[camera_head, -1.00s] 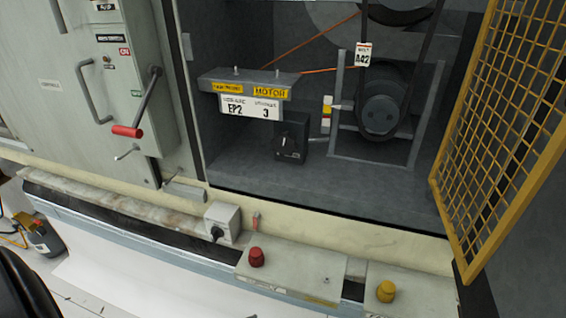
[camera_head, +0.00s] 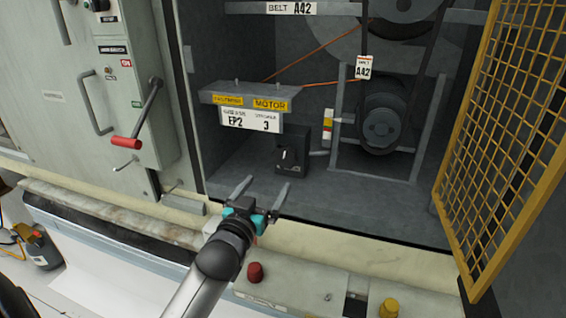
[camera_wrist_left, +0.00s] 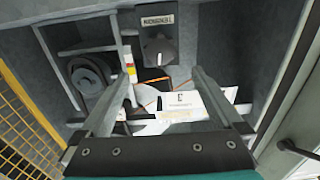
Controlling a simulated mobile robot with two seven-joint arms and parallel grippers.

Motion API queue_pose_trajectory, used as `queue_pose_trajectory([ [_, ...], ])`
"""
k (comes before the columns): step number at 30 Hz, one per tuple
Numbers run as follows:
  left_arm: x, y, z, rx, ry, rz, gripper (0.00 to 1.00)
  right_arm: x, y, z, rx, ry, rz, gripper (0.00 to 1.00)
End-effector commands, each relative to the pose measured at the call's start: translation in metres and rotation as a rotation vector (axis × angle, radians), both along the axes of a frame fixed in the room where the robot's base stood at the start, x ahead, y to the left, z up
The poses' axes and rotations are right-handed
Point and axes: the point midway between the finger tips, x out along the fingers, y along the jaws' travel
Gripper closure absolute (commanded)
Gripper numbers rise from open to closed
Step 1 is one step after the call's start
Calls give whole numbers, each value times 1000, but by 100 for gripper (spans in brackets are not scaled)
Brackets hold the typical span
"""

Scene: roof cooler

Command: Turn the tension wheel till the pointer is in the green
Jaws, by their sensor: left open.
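A dark box with a round knob (camera_head: 290,155), which may be the tension wheel, stands on the floor of the open bay. The knob shows in the left wrist view (camera_wrist_left: 158,50), under a small label. Beside the box is an upright strip with coloured bands (camera_head: 327,128), also in the wrist view (camera_wrist_left: 130,70). The bands are tiny; I cannot make out where a pointer stands. My left gripper (camera_head: 268,184) is open and empty, in front of and below the knob, apart from it. My right gripper is not in view.
A motor plate with labels (camera_head: 252,120) overhangs left of the box. Belt pulleys (camera_head: 382,128) stand to its right. A yellow mesh door (camera_head: 510,150) hangs open at right. A red-handled lever (camera_head: 126,143) is at left. Red (camera_head: 255,272) and yellow (camera_head: 389,308) knobs line the front ledge.

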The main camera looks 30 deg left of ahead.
Motion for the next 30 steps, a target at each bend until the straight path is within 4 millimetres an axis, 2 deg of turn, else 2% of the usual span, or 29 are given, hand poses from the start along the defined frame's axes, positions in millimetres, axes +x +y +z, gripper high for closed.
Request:
queue_pose_trajectory([
  [3,20,5,-1,1,-1,0,0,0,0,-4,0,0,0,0],
  [18,93,22,-1,1,1,0,0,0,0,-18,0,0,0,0],
  [24,113,27,-1,1,2,-1,0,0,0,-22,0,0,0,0],
  [30,122,29,-1,0,3,0,0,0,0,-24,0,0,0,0],
])
